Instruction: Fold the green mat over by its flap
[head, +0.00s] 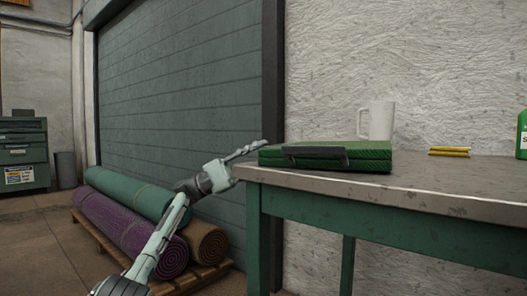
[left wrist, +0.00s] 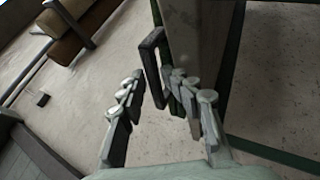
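The green mat (head: 365,160) lies on the table as a thick, flat, dark green block near the table's left end. A dark loop-like flap (head: 316,152) shows along its front left side. My left gripper (head: 257,148) is just left of the mat, at the table's left edge; I cannot tell whether it touches. In the left wrist view my gripper's fingers (left wrist: 157,80) are spread, with the dark flap (left wrist: 147,50) at and just beyond the fingertips, not clasped. My right gripper is not in view.
The metal-topped table (head: 455,190) has a white mug (head: 380,120) behind the mat, yellow sticks (head: 449,151) and a green bottle (head: 522,135) to the right. Rolled rugs (head: 130,210) lie on a pallet at lower left. The table's front right is clear.

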